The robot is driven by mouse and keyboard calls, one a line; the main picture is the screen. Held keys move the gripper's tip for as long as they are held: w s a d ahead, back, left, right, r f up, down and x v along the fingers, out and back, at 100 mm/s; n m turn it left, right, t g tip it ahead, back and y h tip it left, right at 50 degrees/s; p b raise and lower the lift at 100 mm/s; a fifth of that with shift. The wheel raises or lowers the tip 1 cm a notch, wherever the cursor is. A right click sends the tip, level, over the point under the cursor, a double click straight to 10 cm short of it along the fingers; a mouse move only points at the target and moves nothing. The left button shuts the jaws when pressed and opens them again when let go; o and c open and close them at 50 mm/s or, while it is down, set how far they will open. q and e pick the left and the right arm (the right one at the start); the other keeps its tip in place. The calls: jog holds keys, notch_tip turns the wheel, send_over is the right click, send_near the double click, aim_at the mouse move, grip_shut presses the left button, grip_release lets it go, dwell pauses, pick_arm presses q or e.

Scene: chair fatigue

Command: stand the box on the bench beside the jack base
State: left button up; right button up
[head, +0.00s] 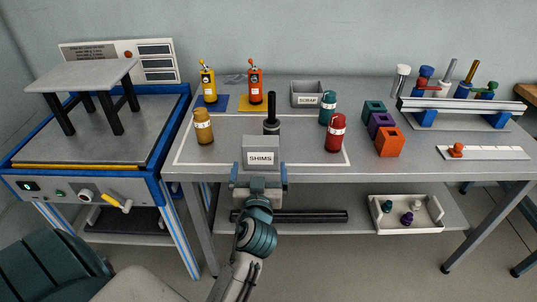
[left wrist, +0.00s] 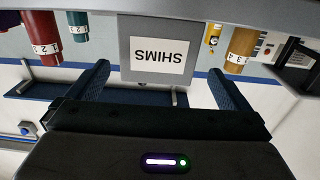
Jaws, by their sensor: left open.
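The grey box labelled SHIMS (head: 261,154) stands upright near the front edge of the bench (head: 300,172). In the left wrist view the box (left wrist: 157,75) appears upside down. My left gripper (head: 259,172) is open in front of the box, its fingers spread to either side. I cannot tell whether they touch it. A dark upright post (head: 271,112) stands just behind the box; its foot is hidden, and I cannot tell whether it is the jack base. My right gripper is not in view.
An amber cylinder (head: 203,128) stands left of the box, a red one (head: 335,134) right. A green cylinder (head: 327,108), SCRAP bin (head: 307,95) and coloured blocks (head: 389,142) stand farther right. A legged plate (head: 85,75) stands on the left machine.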

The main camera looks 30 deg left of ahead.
aim_at(260, 158)
pick_arm(q)
jog(key=x, duration=0.4)
jog(key=shift+w+a+f+p, duration=0.1)
jog(key=shift+w+a+p, duration=0.05)
jog(key=shift+w+p, duration=0.15)
jog(key=p+x, duration=0.1)
jog(key=x, duration=0.4)
jog(key=shift+w+f, duration=0.15)
jog(key=shift+f, duration=0.05)
jog(key=c, duration=0.9)
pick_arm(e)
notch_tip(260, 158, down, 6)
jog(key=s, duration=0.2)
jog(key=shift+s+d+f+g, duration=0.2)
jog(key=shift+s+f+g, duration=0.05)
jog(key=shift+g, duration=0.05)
pick_arm(q)
jog(key=shift+r+p, duration=0.1)
jog(key=shift+p, duration=0.2)
